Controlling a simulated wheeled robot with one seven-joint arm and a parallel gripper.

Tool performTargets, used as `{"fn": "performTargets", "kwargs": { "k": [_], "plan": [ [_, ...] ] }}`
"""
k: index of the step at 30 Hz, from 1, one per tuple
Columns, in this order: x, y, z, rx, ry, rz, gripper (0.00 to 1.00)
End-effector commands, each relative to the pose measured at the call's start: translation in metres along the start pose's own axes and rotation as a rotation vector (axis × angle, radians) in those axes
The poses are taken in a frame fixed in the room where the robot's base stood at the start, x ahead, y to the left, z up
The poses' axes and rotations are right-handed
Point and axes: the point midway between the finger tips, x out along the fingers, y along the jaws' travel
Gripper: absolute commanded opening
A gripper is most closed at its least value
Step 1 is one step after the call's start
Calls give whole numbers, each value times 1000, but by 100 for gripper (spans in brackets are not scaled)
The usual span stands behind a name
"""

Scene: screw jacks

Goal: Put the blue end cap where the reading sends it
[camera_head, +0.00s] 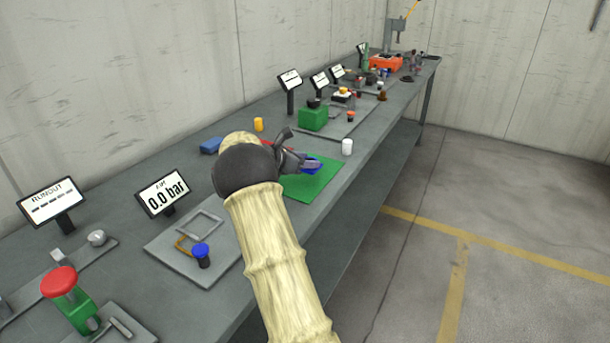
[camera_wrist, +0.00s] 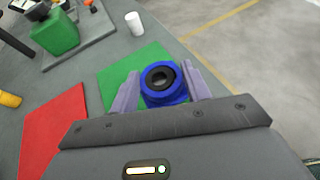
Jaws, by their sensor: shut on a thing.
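The blue end cap (camera_wrist: 163,84) is a blue ring with a dark round opening, between the two fingers of my gripper (camera_wrist: 165,88) in the wrist view. My gripper (camera_head: 308,162) is shut on it over the green mat (camera_head: 318,184); the cap (camera_head: 311,165) shows partly in the head view. I cannot tell whether the cap touches the mat. The red mat (camera_wrist: 52,125) lies to the left of the green one. The runout display (camera_head: 50,199) shows only dashes. The air display (camera_head: 163,192) reads 0.0 bar.
A white cylinder (camera_head: 347,147) stands just beyond the green mat. A yellow cylinder (camera_head: 258,125) and a blue block (camera_head: 211,146) stand near the back. A green block (camera_head: 313,118) is further along. A blue-topped part (camera_head: 201,255) stands on a grey plate nearer me.

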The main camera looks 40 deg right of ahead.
Motion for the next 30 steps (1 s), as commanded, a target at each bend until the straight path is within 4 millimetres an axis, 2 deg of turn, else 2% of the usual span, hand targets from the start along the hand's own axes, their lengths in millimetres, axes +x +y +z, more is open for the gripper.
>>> {"fn": "performTargets", "kwargs": {
  "k": [4, 12, 19, 20, 23, 30],
  "plan": [
    [4, 0, -9, -3, -1, -1, 15],
    [19, 0, -44, -1, -1, -1, 15],
    [19, 0, -46, 0, 0, -1, 15],
    [19, 0, -47, -1, 2, -1, 49],
    [19, 0, -47, -1, 2, -1, 69],
    [19, 0, -46, -1, 1, 0, 69]
  ]
}}
